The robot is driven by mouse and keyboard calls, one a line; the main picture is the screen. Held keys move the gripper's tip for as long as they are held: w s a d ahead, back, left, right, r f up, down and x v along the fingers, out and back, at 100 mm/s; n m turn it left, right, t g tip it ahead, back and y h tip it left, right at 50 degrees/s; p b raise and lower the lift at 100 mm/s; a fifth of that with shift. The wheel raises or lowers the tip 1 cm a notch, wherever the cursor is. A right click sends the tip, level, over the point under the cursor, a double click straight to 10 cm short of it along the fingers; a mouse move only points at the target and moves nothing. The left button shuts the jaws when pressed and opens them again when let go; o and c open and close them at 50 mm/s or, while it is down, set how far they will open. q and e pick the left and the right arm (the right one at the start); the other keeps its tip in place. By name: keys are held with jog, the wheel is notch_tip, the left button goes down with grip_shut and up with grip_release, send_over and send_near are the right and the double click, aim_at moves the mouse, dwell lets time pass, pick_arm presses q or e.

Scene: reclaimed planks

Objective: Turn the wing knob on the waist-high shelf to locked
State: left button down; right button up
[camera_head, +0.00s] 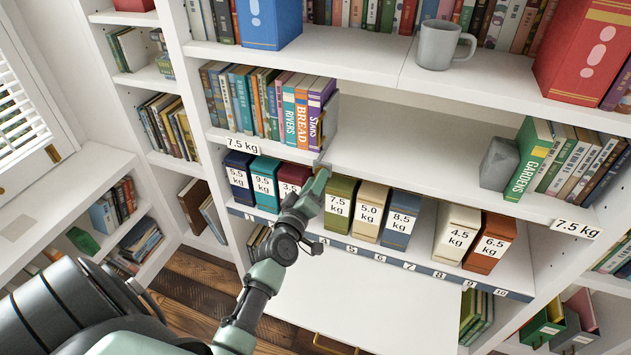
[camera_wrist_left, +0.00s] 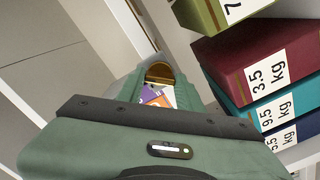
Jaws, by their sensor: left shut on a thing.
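My left gripper (camera_head: 319,182) reaches up to the front edge of the waist-high shelf (camera_head: 430,150), just below the purple "Stars" book. In the left wrist view the left gripper (camera_wrist_left: 163,88) has its green fingers closed around a brass-coloured piece (camera_wrist_left: 160,72), which looks to be the wing knob. Only its curved top shows between the fingers. Its wings, its pointing direction and any locked mark are hidden. In the head view the gripper covers the knob. My right gripper is in neither view.
Weight-labelled boxes stand close below the gripper: a dark red 3.5 kg box (camera_wrist_left: 262,55) and an olive 7.5 kg box (camera_head: 340,203). Upright books (camera_head: 270,105) fill the shelf's left part against a grey divider (camera_head: 330,118). The shelf's middle is bare, left of a grey bookend (camera_head: 498,163).

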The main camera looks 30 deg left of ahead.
pick_arm(q)
jog(key=shift+n, duration=4.2)
jog(key=c, duration=0.9)
grip_release()
